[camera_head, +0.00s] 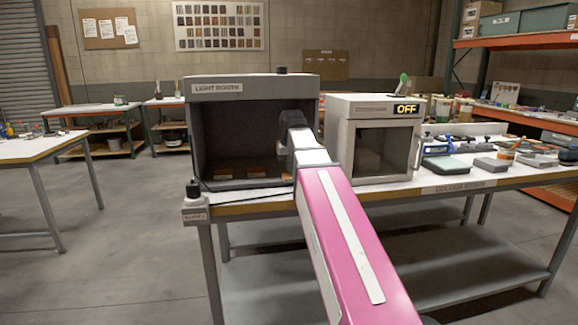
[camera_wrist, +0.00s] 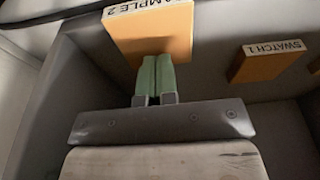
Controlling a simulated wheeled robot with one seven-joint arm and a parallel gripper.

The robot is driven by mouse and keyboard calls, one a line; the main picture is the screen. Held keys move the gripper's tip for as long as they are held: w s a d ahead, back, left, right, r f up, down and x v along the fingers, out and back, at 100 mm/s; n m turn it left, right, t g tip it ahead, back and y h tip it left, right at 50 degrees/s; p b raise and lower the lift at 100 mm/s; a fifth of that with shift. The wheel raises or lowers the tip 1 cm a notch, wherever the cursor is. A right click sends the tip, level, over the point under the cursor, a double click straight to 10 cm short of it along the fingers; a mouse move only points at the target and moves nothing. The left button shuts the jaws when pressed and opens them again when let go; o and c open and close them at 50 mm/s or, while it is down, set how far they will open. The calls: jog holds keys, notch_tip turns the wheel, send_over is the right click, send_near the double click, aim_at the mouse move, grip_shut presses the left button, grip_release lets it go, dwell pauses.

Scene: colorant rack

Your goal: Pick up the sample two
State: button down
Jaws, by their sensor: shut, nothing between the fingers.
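Sample two is an orange block (camera_wrist: 152,42) with a pale edge lettered "SAMPLE 2", at the top middle of the wrist view and partly cut off by the frame. My gripper (camera_wrist: 154,62) has two green fingers pressed together with nothing between them. The fingertips overlap the block's near edge in the wrist view; I cannot tell whether they touch it. In the head view my arm reaches into the light booth (camera_head: 194,130), where low orange blocks (camera_head: 255,173) lie on the floor. Their labels are too small to read there.
A similar orange block lettered "SWATCH 1" (camera_wrist: 268,63) lies to the right of sample two. The booth's grey walls enclose the gripper. A white cabinet (camera_head: 340,106) with an "OFF" display stands right of the booth on the bench (camera_head: 400,190). Boxes and tools crowd the bench's right side.

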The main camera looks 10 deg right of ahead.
jog(key=shift+s+f, duration=0.6)
jog(key=shift+s, duration=0.3)
jog(key=shift+w+r, duration=0.15)
jog(key=shift+r, duration=0.55)
jog(key=shift+w+r, duration=0.15)
